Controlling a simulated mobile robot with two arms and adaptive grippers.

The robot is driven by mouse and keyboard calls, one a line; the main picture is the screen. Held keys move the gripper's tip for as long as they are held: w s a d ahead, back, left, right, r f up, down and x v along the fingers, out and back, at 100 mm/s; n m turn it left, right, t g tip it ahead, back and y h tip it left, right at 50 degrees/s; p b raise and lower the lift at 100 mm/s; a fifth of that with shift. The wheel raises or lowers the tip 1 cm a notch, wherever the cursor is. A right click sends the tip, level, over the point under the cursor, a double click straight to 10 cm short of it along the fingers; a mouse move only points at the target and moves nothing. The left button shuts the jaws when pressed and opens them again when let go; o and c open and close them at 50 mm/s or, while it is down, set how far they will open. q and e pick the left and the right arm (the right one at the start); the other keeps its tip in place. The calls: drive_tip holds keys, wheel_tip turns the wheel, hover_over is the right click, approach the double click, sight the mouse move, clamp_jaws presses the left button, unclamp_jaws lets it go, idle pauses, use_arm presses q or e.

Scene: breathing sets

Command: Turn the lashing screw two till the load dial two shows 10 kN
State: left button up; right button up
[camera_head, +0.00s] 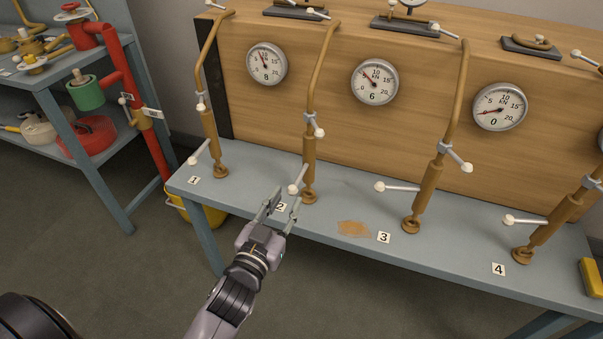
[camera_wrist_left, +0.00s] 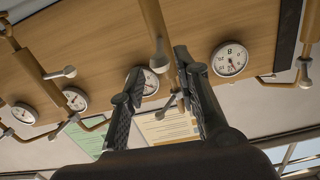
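Lashing screw two (camera_head: 311,150) is a brown screw with a bent upper rod, upright on the bench behind label 2 (camera_head: 281,207). Its lower handle has a white ball end (camera_head: 293,189). Load dial two (camera_head: 374,82) is a round white gauge with the figure 6 below its needle. My left gripper (camera_head: 284,199) is open just in front of the screw's lower handle. In the left wrist view, screw two's shaft (camera_wrist_left: 156,25) rises beyond the parted fingers (camera_wrist_left: 160,66). Dial two (camera_wrist_left: 150,80) is partly hidden there. My right gripper is not in view.
Screw one (camera_head: 209,130) stands to the left, screw three (camera_head: 428,180) and screw four (camera_head: 545,228) to the right, with handles sticking out. A brown patch (camera_head: 353,228) lies near label 3. A red pipe (camera_head: 135,90) and a shelf (camera_head: 75,150) stand at left.

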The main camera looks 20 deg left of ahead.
sight(306, 165)
use_arm(q)
drive_tip(key=w, duration=1)
drive_tip(key=shift+d, duration=0.1)
clamp_jaws()
idle(0.5)
